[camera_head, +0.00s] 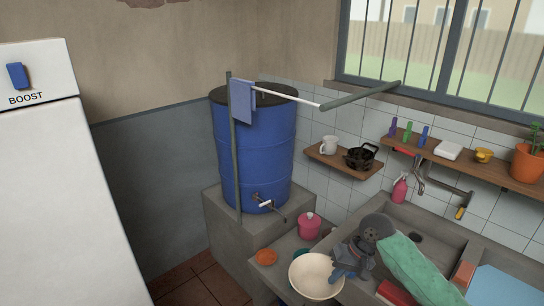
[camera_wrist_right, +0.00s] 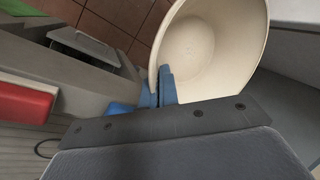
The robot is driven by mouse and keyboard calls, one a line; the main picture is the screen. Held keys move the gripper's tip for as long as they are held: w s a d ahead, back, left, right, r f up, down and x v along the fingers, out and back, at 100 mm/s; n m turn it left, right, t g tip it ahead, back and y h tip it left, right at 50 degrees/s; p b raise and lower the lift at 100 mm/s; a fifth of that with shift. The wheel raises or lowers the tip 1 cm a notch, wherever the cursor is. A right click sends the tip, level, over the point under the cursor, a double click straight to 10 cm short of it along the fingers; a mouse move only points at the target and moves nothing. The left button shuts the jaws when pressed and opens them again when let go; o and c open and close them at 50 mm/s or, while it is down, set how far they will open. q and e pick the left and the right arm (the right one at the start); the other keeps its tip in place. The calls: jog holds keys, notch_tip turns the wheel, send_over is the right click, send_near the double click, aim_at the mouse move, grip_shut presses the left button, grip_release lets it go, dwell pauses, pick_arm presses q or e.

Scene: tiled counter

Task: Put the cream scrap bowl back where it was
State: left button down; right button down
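The cream scrap bowl (camera_head: 312,279) is at the lower middle of the head view, over the counter's front part. My right gripper (camera_head: 345,271) is at its right rim. In the right wrist view the blue fingers (camera_wrist_right: 161,88) are closed across the near rim of the cream bowl (camera_wrist_right: 212,52), which looks empty inside. Floor tiles show past the bowl there. I cannot tell whether its base touches a surface. My left gripper is not in view.
A teal item (camera_head: 299,254), partly hidden, sits behind the bowl. An orange dish (camera_head: 266,257) and a pink lidded pot (camera_head: 309,227) stand nearby on the counter. The blue barrel (camera_head: 254,150) stands behind. The sink (camera_head: 430,236) is to the right.

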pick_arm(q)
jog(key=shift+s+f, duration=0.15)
pick_arm(e)
jog(key=shift+w, duration=0.1)
